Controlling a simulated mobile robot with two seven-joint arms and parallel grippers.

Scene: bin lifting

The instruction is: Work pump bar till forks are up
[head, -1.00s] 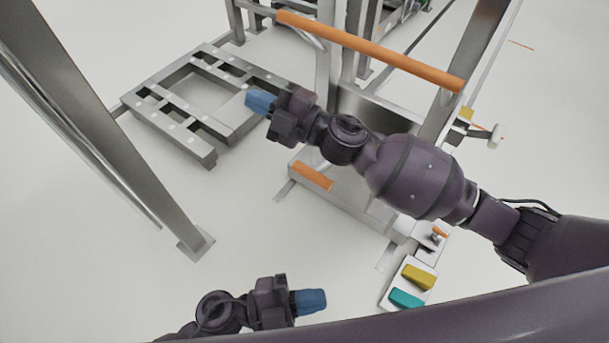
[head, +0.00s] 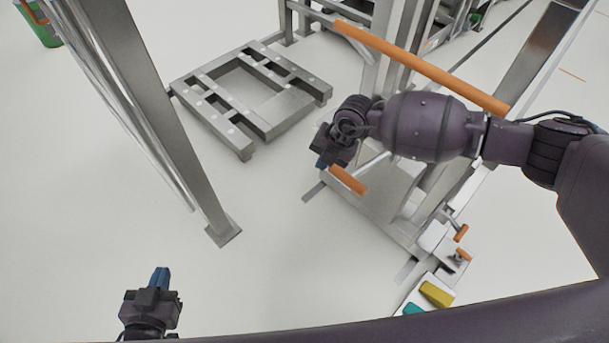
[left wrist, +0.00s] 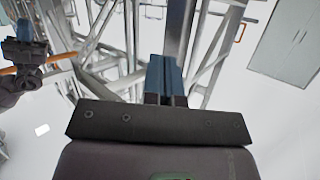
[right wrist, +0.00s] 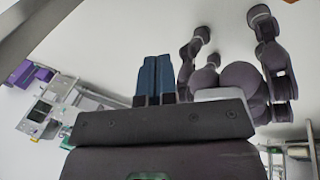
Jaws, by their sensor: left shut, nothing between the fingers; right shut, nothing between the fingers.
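A short orange bar (head: 348,180) sits low on the grey lift frame's base. A long orange bar (head: 420,66) crosses the frame higher up; which one is the pump bar I cannot tell. The flat grey forks (head: 243,145) lie low to the left of the frame, close to the floor. My right gripper (head: 322,163) is shut and empty, pointing down, just up and left of the short bar in the picture; contact is not clear. My left gripper (head: 162,275) is shut and empty over open floor at lower left. Its closed blue fingers (left wrist: 166,78) show in the left wrist view.
A slanted grey post (head: 165,120) with a foot plate stands left of the forks. A pedal box with yellow (head: 436,293) and teal pedals, and small orange-gripped levers (head: 461,233), lie at lower right.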

